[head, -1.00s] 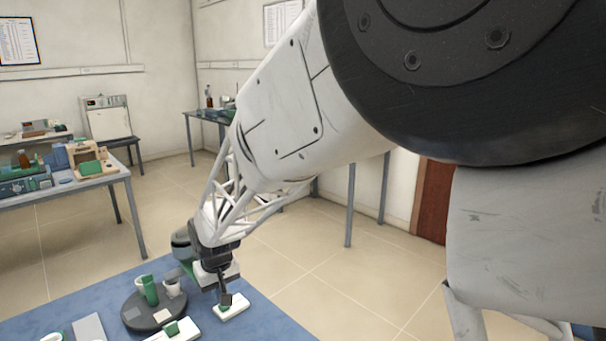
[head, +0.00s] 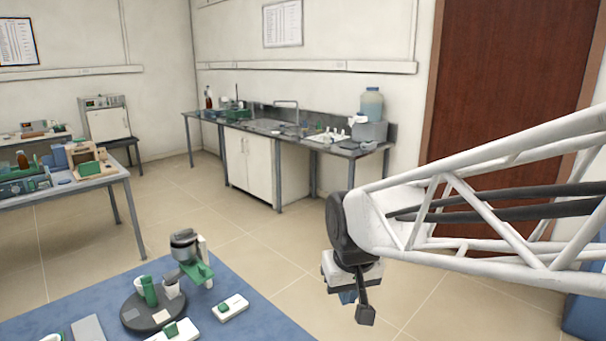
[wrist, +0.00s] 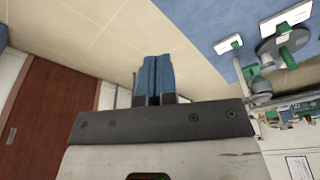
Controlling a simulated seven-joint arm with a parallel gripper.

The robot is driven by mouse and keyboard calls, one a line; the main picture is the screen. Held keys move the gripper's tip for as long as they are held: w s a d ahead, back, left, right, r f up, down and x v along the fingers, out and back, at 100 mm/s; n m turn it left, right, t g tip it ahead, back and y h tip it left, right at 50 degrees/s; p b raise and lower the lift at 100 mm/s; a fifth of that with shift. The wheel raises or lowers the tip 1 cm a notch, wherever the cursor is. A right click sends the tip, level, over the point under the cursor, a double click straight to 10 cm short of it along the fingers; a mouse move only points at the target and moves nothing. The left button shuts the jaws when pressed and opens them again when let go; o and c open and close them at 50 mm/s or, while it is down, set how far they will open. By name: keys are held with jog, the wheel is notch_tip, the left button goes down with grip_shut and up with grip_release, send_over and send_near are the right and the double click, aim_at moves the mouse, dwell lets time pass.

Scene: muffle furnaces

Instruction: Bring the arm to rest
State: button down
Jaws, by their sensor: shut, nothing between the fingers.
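My gripper (head: 357,305) hangs at the end of my arm, to the right of the blue-topped table (head: 270,322), over the tiled floor in the head view. In the wrist view my gripper's blue fingers (wrist: 153,75) are together with nothing between them. The table's blue top also shows in the wrist view (wrist: 240,17), at the upper right. My gripper is apart from the table and the things on it.
On the table stand a dark round tray (head: 150,324) with small vessels, a green-and-grey device (head: 188,250) and a white-and-green box (head: 231,307). A sink bench (head: 285,130) runs along the back wall. A brown door (head: 520,90) is at right. Open floor lies between.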

jog(key=s+d+m, duration=0.2)
jog(key=s+d, duration=0.8)
jog(key=s, duration=0.4)
jog(key=shift+s+d+r+m+h, duration=0.15)
jog(key=shift+s+d+m+h, duration=0.15)
jog(key=shift+s+m, duration=0.1)
